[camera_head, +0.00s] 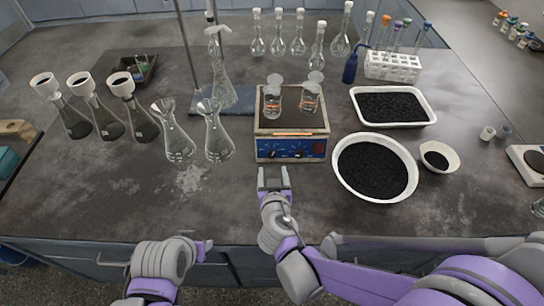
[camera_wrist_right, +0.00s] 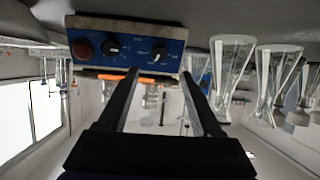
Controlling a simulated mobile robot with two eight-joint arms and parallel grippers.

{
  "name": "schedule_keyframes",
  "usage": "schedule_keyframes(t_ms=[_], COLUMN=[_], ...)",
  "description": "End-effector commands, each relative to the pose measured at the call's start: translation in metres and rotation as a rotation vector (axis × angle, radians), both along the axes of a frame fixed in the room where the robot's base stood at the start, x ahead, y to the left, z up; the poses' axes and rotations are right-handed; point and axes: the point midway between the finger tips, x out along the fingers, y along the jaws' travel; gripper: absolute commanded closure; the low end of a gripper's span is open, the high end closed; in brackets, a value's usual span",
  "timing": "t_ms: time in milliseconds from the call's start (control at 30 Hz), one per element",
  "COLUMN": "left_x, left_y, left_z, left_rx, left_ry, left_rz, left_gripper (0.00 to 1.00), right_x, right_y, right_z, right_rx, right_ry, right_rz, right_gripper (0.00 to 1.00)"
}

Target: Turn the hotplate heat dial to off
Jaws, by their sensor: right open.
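The hotplate (camera_head: 291,134) stands mid-table, with a glowing orange strip above its blue front panel (camera_head: 314,148). In the right wrist view the panel (camera_wrist_right: 135,40) appears upside down, with two black dials, one near the middle (camera_wrist_right: 112,48) and one to its right (camera_wrist_right: 158,50), and a red round control (camera_wrist_right: 84,48). I cannot read which dial is heat. My right gripper (camera_head: 273,178) is open and empty just in front of the panel, apart from it; its fingers (camera_wrist_right: 159,82) also show in the wrist view. My left gripper (camera_head: 204,246) is low at the table's front edge; its jaws are unclear.
Two beakers (camera_head: 272,104) stand on the hotplate. Conical flasks (camera_head: 219,140) stand to its left. A white bowl of black grains (camera_head: 345,185) and a white tray (camera_head: 431,118) stand to its right. The table front before the panel is clear.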

Motion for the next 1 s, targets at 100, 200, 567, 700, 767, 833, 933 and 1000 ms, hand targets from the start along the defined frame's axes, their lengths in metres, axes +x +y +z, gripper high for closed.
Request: schedule_keyframes(t_ms=[100,200,567,700,767,833,933,1000], left_x=[0.0,-0.001,-0.001,-0.001,-0.001,-0.001,-0.001,-0.001], left_y=[0.0,0.0,0.0,0.0,0.0,0.0,0.0,0.0], left_z=[-0.002,-0.003,-0.004,-0.004,-0.004,-0.004,-0.004,-0.004], left_rx=[0.0,0.0,0.0,0.0,0.0,0.0,0.0,0.0], left_ry=[0.001,0.001,0.002,0.002,0.002,0.002,0.002,0.002], left_rz=[0.0,0.0,0.0,0.0,0.0,0.0,0.0,0.0], left_gripper=[0.55,0.55,0.55,0.55,0.55,0.55,0.55,0.55], right_x=[0.019,0.038,0.085,0.09,0.09,0.09,0.09,0.09], right_y=[-0.001,0.0,0.002,0.002,0.002,0.002,0.002,0.002], right_z=[-0.009,-0.016,-0.035,-0.037,-0.037,-0.037,-0.037,-0.037], right_rx=[-0.002,-0.001,-0.001,-0.002,-0.002,-0.002,-0.002,-0.002], right_ry=[0.001,0.001,0.002,0.002,0.002,0.002,0.002,0.002], right_rz=[-0.005,-0.005,-0.003,-0.002,-0.002,-0.002,-0.002,-0.002], right_gripper=[0.33,0.33,0.33,0.33,0.33,0.33,0.33,0.46])
